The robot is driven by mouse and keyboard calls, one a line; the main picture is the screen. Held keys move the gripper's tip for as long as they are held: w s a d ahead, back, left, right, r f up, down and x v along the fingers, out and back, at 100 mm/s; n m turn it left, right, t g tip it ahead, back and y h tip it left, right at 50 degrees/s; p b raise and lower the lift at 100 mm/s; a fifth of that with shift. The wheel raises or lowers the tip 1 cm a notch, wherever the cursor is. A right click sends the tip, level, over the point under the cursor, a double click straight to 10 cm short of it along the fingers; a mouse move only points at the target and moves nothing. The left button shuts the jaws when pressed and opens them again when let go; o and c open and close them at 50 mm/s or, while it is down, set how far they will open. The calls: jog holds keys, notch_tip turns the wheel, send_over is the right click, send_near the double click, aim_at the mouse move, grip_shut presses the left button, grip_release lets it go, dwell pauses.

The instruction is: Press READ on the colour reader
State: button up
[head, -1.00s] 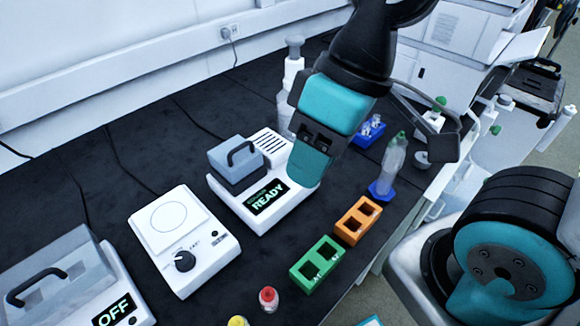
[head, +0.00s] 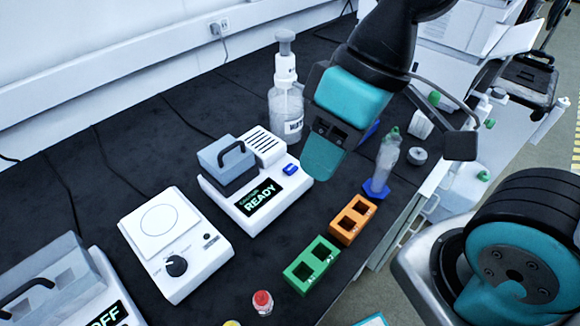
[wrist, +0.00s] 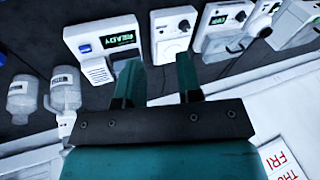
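The colour reader (head: 240,222) is a white box with a grey handled lid, a vent grille and a lit display (head: 262,198) reading READY in green. Its blue button (head: 290,169) is in plain sight at the right of the top face. In the wrist view the reader (wrist: 97,65) is upside down at the upper left, with the blue button (wrist: 85,47) beside the display. My gripper (head: 322,165) hangs just right of the reader, apart from the button. In the wrist view its two teal fingers (wrist: 159,72) stand apart with nothing between them.
A white stirrer-like unit (head: 180,250) with a knob stands left of the reader. A wash bottle (head: 286,105) stands behind.

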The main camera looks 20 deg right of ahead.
grip_shut()
dwell(1.5)
